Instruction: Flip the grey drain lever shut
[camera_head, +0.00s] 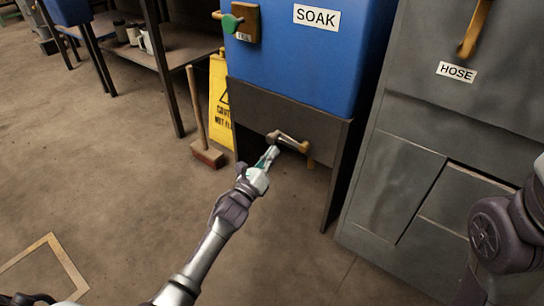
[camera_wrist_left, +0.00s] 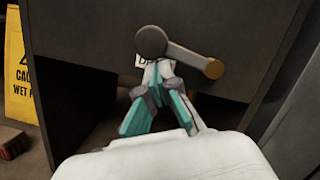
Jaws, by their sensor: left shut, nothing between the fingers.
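The grey drain lever (camera_head: 290,139) is on the dark panel below the blue SOAK tank. In the left wrist view its bar (camera_wrist_left: 187,56) runs from a dark round hub at left to a brown knob at right, sloping slightly down. My left gripper (camera_head: 273,152) is shut and empty, just below the lever's left end. In the left wrist view its closed fingertips (camera_wrist_left: 157,68) are just under the hub; I cannot tell whether they touch it. They partly cover a white label (camera_wrist_left: 139,61) behind. My right gripper is out of view.
The blue tank (camera_head: 305,60) has a green-handled valve (camera_head: 230,23) higher up. A grey HOSE cabinet (camera_head: 420,130) stands at right. A yellow caution sign (camera_head: 219,105) and a broom (camera_head: 207,154) stand left of the panel. The floor at left is mostly clear.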

